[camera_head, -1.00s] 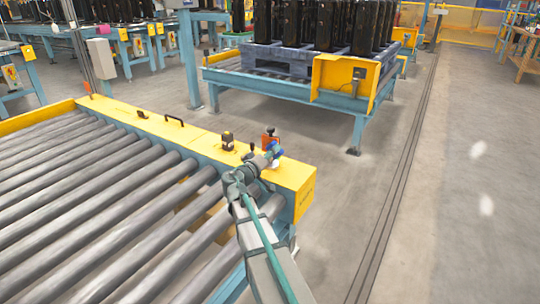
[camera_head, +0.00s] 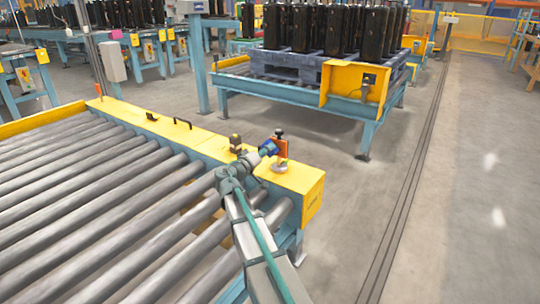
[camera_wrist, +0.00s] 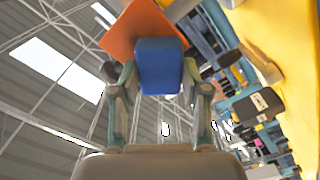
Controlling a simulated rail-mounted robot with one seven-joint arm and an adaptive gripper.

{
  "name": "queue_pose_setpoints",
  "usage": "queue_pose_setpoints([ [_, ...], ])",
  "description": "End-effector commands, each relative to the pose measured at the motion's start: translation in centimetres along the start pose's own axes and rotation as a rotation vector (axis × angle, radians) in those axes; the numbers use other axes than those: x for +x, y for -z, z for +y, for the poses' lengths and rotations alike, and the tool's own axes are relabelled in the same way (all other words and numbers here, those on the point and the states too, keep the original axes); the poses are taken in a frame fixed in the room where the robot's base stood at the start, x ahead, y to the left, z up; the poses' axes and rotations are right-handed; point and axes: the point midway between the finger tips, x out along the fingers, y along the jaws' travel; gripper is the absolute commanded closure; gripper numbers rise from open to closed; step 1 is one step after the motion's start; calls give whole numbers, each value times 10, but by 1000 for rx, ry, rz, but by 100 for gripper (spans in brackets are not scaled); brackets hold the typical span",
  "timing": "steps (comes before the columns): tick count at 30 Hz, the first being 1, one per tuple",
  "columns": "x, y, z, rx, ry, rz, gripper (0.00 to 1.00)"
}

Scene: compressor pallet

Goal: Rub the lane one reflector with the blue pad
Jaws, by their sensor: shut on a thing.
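The blue pad (camera_head: 268,148) is held in my gripper (camera_head: 258,153) above the yellow end beam of the roller conveyor. In the wrist view the blue pad (camera_wrist: 160,66) sits between my two fingers. The orange plate (camera_head: 282,148), apparently the reflector, stands upright on the beam just right of the pad. In the wrist view the orange plate (camera_wrist: 118,38) is directly behind the pad, which hides part of its face. Pad and plate look very close; I cannot tell whether they touch.
The yellow beam (camera_head: 215,147) also carries a small dark sensor (camera_head: 235,143) left of my gripper and a black handle (camera_head: 182,123). A round pale piece (camera_head: 280,168) sits below the plate. Grey rollers (camera_head: 100,200) fill the left; open floor lies right.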

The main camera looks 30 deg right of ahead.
Motion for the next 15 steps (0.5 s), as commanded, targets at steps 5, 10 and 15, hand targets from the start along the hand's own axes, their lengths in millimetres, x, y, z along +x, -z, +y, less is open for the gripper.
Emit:
queue_pose_setpoints([
  [5, 1, 7, -7, 1, 2, 3, 82],
  [10, -1, 7, -5, 2, 2, 3, 82],
  [15, -1, 1, 1, 2, 1, 1, 82],
])
